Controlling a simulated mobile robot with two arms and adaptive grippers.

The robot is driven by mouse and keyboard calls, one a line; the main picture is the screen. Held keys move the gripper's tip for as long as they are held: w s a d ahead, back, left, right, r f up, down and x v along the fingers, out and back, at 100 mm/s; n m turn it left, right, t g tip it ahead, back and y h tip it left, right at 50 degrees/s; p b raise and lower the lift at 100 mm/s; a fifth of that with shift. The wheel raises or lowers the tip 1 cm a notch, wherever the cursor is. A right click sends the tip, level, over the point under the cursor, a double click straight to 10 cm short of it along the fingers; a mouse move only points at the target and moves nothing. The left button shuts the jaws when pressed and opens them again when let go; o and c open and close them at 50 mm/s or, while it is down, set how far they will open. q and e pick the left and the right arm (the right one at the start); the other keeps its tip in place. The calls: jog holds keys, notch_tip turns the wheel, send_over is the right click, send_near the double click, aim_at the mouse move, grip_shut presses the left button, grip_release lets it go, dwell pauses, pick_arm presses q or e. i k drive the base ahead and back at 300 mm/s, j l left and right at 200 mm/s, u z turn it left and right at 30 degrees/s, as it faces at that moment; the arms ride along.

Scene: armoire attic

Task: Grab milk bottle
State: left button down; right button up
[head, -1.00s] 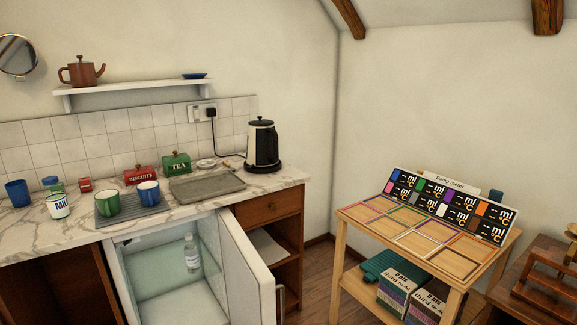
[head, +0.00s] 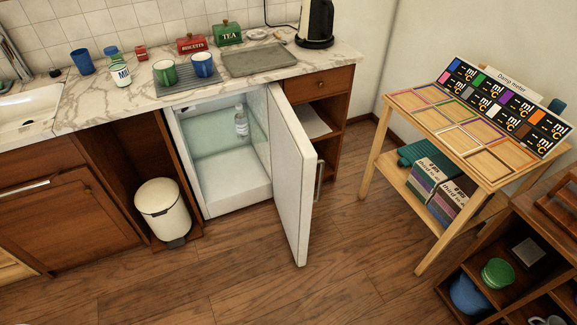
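The white fridge door (head: 291,173) stands open, swung out to the right. Neither of my grippers shows in the head view.
A cream pedal bin (head: 162,209) stands left of the fridge. The counter (head: 110,102) holds mugs, tins and a tray (head: 259,60). A wooden table (head: 409,101) with a colour panel stands at right. The wooden floor (head: 240,262) before the fridge is clear.

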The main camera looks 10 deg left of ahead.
aim_at(117, 67)
jog(key=i+l+u, duration=0.1)
jog(key=u, duration=0.25)
jog(key=i+l+u, duration=0.15)
jog(key=u, duration=0.2)
jog(key=i+l+u, duration=0.1)
jog(key=u, duration=0.25)
jog(key=i+l+u, duration=0.1)
jog(key=l, duration=0.3)
jog(key=i+l+u, duration=0.1)
jog(key=l, duration=0.3)
jog(key=i+l+u, duration=0.1)
jog(key=l, duration=0.3)
jog(key=i+l+u, duration=0.1)
jog(key=l, duration=0.3)
jog(key=i+l+u, duration=0.1)
jog(key=l, duration=0.35)
jog(key=k+l, duration=0.2)
jog(key=l, duration=0.2)
